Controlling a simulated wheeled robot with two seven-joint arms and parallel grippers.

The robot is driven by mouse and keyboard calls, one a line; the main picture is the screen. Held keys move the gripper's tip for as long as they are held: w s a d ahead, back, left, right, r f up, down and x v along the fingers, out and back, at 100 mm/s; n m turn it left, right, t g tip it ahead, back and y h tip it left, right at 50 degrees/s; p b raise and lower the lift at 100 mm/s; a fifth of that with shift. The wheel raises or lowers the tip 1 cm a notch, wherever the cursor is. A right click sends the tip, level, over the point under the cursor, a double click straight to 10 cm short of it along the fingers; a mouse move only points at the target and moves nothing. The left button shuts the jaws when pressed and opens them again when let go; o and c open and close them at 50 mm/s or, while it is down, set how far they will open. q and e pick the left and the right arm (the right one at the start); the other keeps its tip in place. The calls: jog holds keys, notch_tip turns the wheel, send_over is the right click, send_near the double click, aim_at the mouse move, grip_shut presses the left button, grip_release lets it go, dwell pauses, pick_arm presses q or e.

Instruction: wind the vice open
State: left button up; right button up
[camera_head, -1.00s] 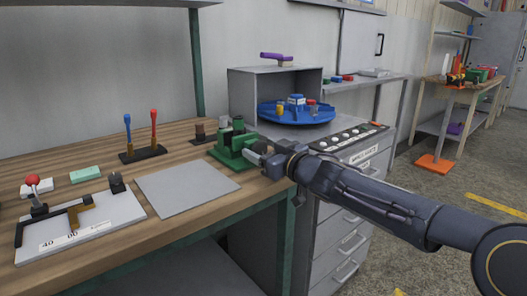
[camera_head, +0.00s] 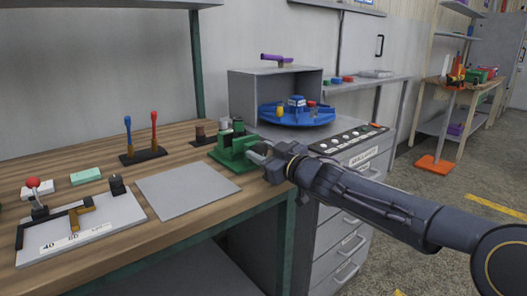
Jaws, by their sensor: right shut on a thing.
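The green vice (camera_head: 233,150) stands at the right end of the wooden bench, near its front corner. A dark cylinder and a grey one show at the top of its jaws. My right gripper (camera_head: 264,156) is at the vice's right side, shut on the vice's handle. The gripper's own body and the small scale hide most of the handle, and I cannot tell how wide the jaw gap is. My left gripper is not in view.
A grey plate (camera_head: 188,190) lies left of the vice. A lever stand (camera_head: 143,154) with blue and red knobs is behind it. A grey cabinet (camera_head: 345,215) stands right of the bench, with a blue turntable (camera_head: 296,115) at its back.

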jog(key=n, duration=0.5)
jog(key=shift+f, duration=0.1)
jog(key=shift+a, duration=0.1)
dwell(0.4)
jog(key=o, duration=1)
jog(key=shift+s+p, duration=0.15)
jog(key=shift+p, duration=0.15)
jog(key=p+v, duration=0.1)
jog(key=v, duration=0.6)
jog(key=shift+s+d, duration=0.25)
jog(key=shift+d, duration=0.05)
